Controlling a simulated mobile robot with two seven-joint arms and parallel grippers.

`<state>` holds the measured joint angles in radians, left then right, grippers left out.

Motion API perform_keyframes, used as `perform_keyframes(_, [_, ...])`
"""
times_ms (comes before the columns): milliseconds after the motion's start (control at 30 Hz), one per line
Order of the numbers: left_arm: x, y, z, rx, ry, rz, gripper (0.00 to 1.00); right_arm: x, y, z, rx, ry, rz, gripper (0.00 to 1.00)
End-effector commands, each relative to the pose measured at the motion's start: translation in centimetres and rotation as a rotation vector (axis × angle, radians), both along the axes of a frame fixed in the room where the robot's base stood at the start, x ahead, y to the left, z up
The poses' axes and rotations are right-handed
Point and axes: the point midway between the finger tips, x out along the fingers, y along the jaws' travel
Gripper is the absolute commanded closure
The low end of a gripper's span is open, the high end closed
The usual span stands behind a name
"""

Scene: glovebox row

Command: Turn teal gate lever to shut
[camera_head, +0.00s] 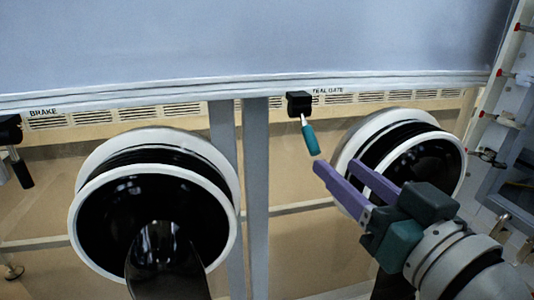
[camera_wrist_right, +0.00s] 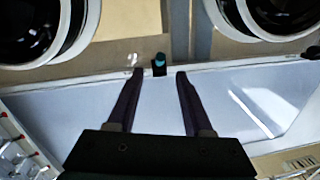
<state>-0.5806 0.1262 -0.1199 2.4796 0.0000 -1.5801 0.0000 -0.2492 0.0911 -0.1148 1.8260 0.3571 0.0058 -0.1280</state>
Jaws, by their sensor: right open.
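The teal gate lever (camera_head: 310,137) hangs from a black pivot block (camera_head: 299,103) beside the "TEAL GATE" label, pointing down and slightly right. In the right wrist view the teal lever (camera_wrist_right: 160,59) shows end-on, between and beyond the fingertips. My right gripper (camera_head: 336,164) has purple fingers, is open and empty, and is just below and right of the lever's lower end, apart from it. The right gripper (camera_wrist_right: 159,72) also shows in the wrist view with its fingers spread to either side of the lever. My left gripper is not in view.
Two round glove ports stand below the panel, the left port (camera_head: 154,215) and the right port (camera_head: 410,160), with my right gripper in front of the latter. A black BRAKE lever (camera_head: 22,172) hangs at far left. Grey posts (camera_head: 257,190) run between the ports.

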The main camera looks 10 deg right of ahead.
Motion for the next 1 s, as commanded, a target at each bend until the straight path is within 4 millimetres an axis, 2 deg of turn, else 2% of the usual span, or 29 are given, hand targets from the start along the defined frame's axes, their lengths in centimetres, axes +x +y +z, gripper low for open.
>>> perform_keyframes(300, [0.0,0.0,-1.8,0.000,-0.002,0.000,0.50,5.8,0.8,-0.1,0.001,-0.003,-0.001,0.49])
perform_keyframes(500, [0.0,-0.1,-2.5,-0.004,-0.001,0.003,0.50,8.1,1.1,0.0,0.001,0.000,0.000,0.49])
perform_keyframes(867, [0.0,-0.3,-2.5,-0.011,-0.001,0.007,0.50,8.7,1.2,0.1,0.000,0.003,0.001,0.49])
perform_keyframes(1000, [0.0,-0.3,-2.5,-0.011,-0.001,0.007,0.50,8.6,1.2,0.1,0.000,0.003,0.001,0.64])
